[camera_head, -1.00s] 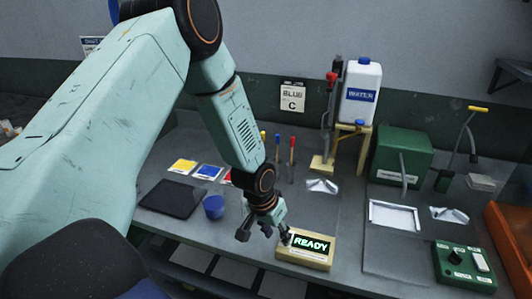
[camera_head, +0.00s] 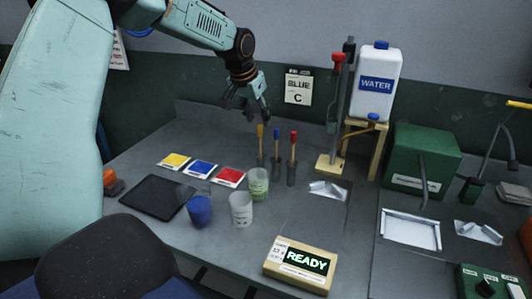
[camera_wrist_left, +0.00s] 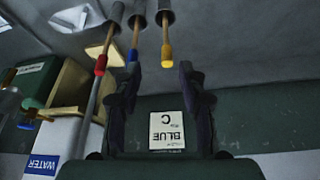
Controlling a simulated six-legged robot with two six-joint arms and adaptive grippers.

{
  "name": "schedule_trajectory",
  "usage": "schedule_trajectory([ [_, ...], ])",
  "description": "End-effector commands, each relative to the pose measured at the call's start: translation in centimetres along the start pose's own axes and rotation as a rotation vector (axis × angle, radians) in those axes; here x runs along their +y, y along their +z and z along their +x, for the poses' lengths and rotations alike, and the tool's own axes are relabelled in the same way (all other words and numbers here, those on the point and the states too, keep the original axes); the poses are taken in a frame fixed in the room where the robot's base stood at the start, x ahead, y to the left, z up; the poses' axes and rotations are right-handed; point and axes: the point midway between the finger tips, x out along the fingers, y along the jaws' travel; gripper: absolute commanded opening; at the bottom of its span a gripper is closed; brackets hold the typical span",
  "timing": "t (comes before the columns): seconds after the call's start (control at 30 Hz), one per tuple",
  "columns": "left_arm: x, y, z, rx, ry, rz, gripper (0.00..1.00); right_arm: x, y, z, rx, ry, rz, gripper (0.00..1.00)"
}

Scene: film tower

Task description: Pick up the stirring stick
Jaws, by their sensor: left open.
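Three stirring sticks stand upright in grey holders at the back of the bench: yellow-tipped (camera_head: 261,140), blue-tipped (camera_head: 277,146) and red-tipped (camera_head: 293,150). My left gripper (camera_head: 247,110) is open and empty, above and slightly left of the yellow-tipped stick in the head view. In the left wrist view the yellow (camera_wrist_left: 166,52), blue (camera_wrist_left: 134,45) and red (camera_wrist_left: 101,64) tips hang from the top, upside down. My right gripper is not in view.
A "BLUE C" sign (camera_head: 298,87) is on the wall behind. A stand (camera_head: 341,110) and water jug (camera_head: 376,83) are right of the sticks. Cups (camera_head: 241,208), colour cards (camera_head: 202,169) and a READY display (camera_head: 301,264) are in front. Bare bench lies between.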

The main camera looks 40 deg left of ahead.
Motion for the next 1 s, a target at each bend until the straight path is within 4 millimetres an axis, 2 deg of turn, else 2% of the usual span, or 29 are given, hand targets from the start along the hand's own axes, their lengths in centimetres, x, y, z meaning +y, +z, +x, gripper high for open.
schedule_trajectory([
  [0.17,-0.7,0.2,0.0,-0.001,-0.004,-0.008,0.41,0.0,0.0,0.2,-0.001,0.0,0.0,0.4],
  [0.47,-0.9,0.5,3.0,-0.001,-0.006,-0.006,0.41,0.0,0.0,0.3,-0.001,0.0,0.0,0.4],
  [0.73,-1.1,0.2,6.5,0.0,-0.005,-0.007,0.41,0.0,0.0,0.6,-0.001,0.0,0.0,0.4],
  [1.0,-1.0,0.0,7.3,0.002,-0.004,-0.007,0.41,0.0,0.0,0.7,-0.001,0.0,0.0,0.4],
])
